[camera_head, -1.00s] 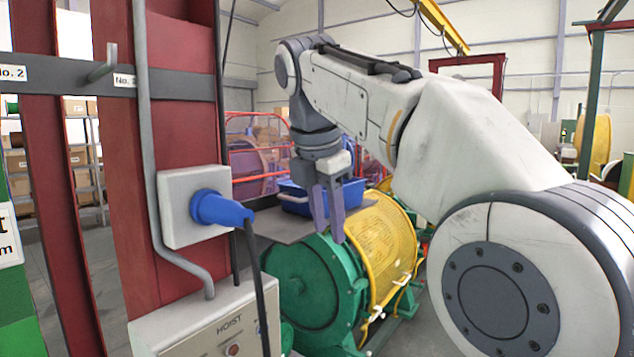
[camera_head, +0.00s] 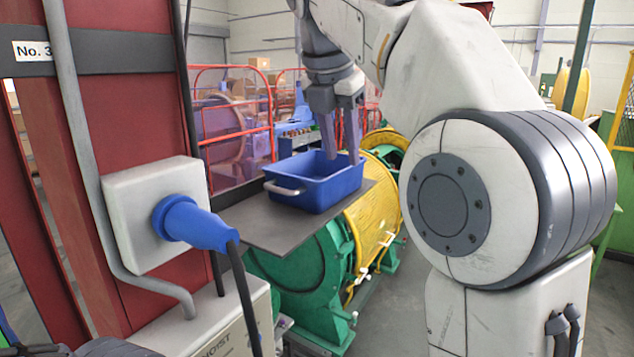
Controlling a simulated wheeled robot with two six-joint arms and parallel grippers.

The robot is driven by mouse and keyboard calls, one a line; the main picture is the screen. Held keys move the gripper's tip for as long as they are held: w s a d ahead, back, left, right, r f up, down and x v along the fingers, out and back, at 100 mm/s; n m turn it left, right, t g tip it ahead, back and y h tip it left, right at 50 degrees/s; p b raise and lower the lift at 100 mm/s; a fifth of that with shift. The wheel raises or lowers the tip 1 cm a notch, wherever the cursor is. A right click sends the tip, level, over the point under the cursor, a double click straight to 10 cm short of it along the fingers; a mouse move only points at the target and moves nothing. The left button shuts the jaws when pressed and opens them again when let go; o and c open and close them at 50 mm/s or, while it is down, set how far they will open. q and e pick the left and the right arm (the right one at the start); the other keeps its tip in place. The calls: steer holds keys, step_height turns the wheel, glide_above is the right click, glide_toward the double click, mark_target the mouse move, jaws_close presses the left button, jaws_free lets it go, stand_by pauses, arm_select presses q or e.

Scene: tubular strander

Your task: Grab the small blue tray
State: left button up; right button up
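The small blue tray (camera_head: 318,191) sits on a flat grey plate (camera_head: 262,232) in front of the green and yellow machine. It is upright and looks empty, with a light handle on its left side. My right gripper (camera_head: 342,160) points down at the tray's far right corner. Its two fingers are apart with nothing visible between them. The fingertips overlap the tray's far rim in the picture, and I cannot tell whether they touch it. My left gripper is not in view.
A red post (camera_head: 120,110) and a grey socket box with a blue plug (camera_head: 195,222) stand close at the left. A hoist control box (camera_head: 215,325) is below them. The green and yellow drum machine (camera_head: 375,225) is beneath the plate. Red railings (camera_head: 235,125) stand behind.

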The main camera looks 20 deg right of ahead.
mark_target(343, 173)
steer(key=shift+w+f, duration=0.25)
steer(key=shift+f, duration=0.35)
steer(key=shift+p+x, duration=0.4)
steer(key=shift+x, duration=2.3)
steer(key=shift+s+a, duration=0.1)
jaws_close()
